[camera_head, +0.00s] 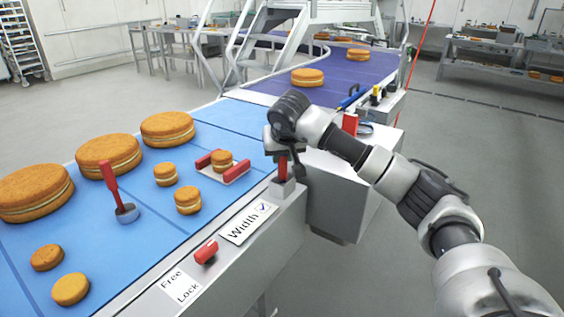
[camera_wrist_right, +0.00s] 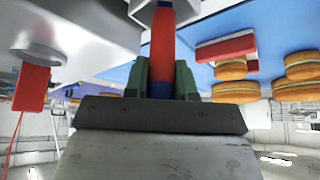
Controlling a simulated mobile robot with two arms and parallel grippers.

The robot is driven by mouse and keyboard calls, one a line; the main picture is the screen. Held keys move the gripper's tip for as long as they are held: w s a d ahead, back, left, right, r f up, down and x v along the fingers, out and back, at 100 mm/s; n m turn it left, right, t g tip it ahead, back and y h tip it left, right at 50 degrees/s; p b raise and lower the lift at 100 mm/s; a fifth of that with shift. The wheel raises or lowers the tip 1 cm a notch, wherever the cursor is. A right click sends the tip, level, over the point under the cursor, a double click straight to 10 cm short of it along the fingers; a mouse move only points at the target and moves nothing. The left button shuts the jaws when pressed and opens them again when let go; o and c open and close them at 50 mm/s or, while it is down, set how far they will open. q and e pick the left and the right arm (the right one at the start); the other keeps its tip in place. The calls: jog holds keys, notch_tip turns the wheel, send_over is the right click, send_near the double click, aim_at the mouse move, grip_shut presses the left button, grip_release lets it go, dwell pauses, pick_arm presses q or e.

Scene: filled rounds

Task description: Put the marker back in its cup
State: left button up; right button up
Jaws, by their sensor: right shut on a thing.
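My right gripper (camera_head: 283,150) is shut on the red marker (camera_head: 284,169), which points down below it at the belt's near edge. In the right wrist view the marker (camera_wrist_right: 162,42) is red with dark blue bands and sits between the green fingers (camera_wrist_right: 162,78). The small grey cup (camera_head: 283,188) stands on the metal edge directly under the marker. The marker's lower end is at the cup's mouth. I cannot tell whether it is inside or just above. The cup's opening is partly hidden. My left gripper is not in view.
A red-handled tool (camera_head: 112,184) stands on the blue belt (camera_head: 235,115) among several filled rounds. A red-sided guide (camera_head: 238,172) flanks one round. A red block (camera_head: 350,123) is behind my arm.

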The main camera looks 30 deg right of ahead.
jog(key=shift+f, duration=1.25)
jog(key=shift+f, duration=0.2)
jog(key=o, duration=0.9)
jog(key=shift+o, duration=0.2)
jog(key=shift+r, duration=0.1)
jog(key=shift+s+r, duration=0.2)
jog(key=shift+r, duration=0.3)
jog(key=v, duration=1.1)
